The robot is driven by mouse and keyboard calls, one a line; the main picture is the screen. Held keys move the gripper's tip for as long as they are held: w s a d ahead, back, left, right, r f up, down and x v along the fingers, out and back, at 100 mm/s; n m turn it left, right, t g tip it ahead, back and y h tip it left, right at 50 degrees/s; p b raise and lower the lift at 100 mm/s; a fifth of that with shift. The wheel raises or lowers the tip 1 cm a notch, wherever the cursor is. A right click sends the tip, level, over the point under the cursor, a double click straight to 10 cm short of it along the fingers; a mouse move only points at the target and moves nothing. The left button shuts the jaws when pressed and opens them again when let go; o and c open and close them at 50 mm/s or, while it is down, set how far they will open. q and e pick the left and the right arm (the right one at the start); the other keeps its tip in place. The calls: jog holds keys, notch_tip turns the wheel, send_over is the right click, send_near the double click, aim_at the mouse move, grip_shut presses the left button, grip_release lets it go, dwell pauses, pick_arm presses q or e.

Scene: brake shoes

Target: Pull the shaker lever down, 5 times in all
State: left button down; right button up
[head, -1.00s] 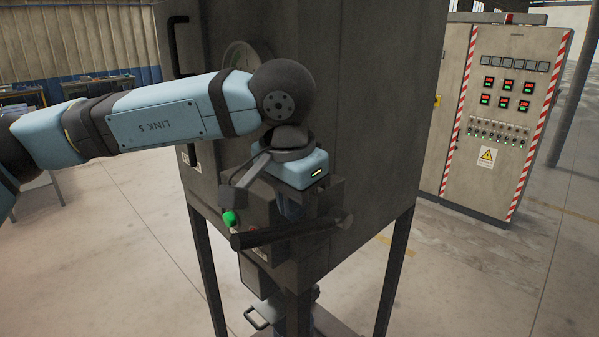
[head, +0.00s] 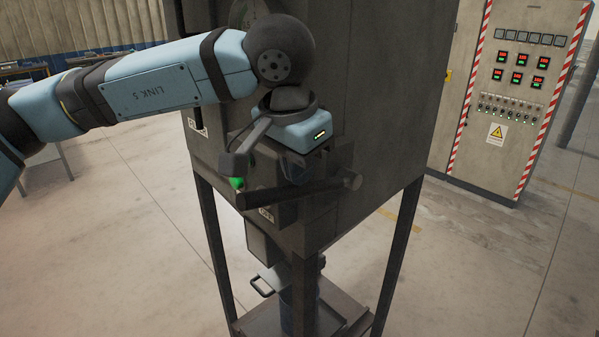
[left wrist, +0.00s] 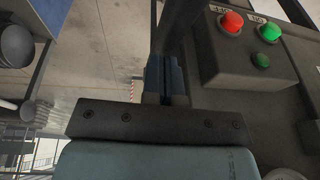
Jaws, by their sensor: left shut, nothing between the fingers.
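The shaker lever (head: 290,195) is a dark round bar. It sticks out at the front of the grey cabinet, nearly level, with its right end slightly higher. My left gripper (head: 295,168) points down just above and behind the bar. I cannot tell whether the fingers touch the lever. My right gripper is not in view.
A button box with a red button (left wrist: 231,22) and green buttons (left wrist: 269,32) sits close beside the fingers. The grey cabinet (head: 390,110) stands on legs over a base. A control panel (head: 515,100) stands at the right. The floor around is clear.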

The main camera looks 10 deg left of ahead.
aim_at(238, 196)
pick_arm(q)
jog(key=f+b, duration=0.1)
jog(key=b, duration=0.2)
jog(key=f+t+h+b, duration=0.1)
jog(key=f+b, duration=0.1)
jog(key=b, duration=0.1)
jog(key=s+f+t+b, duration=0.1)
jog(key=b, duration=0.2)
jog(key=shift+s+a+f, duration=0.1)
jog(key=shift+a+f, duration=0.3)
jog(key=f+t+h+b, duration=0.1)
jog(key=b, duration=0.4)
jog(key=f+t+h+b, duration=0.1)
jog(key=f+b, duration=0.1)
jog(key=b, duration=0.2)
jog(key=f+t+b, duration=0.2)
jog(key=b, duration=0.3)
jog(key=shift+s+a+f+h+b, duration=0.15)
jog(key=shift+s+a+h+b, duration=0.05)
jog(key=shift+s+h+b, duration=0.2)
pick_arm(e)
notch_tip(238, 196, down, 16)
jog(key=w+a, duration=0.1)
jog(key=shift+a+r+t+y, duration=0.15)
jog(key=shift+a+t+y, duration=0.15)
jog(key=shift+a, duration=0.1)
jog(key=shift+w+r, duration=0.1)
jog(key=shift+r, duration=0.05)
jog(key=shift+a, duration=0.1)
